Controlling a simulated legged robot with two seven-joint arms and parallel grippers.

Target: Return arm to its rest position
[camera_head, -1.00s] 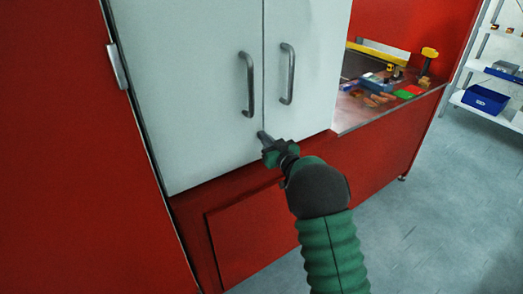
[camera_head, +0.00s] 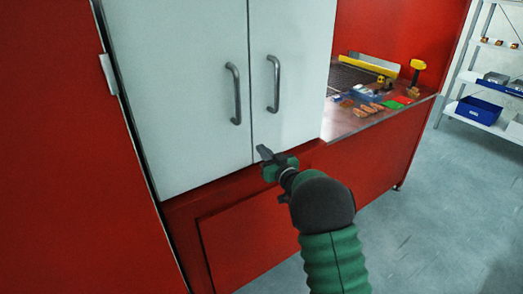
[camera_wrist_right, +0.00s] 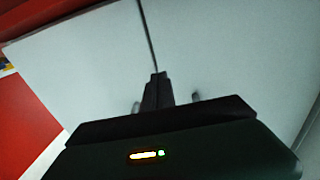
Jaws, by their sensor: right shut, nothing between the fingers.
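My right gripper (camera_head: 264,153) is shut and empty in the head view, in front of the lower edge of the white double-door cabinet. My green right arm (camera_head: 332,255) comes up from the bottom of the picture. In the right wrist view the shut fingers (camera_wrist_right: 158,78) point at the white doors, near the seam between them. Whether the fingertips touch the door cannot be told. My left gripper is not in view.
The cabinet doors (camera_head: 185,100) are shut, with two grey bar handles (camera_head: 234,93) (camera_head: 273,84). A red bench (camera_head: 350,122) at right bears several small items and a yellow-topped tool (camera_head: 417,68). Shelves with a blue bin (camera_head: 479,110) stand at far right. Grey floor (camera_head: 440,220) is clear.

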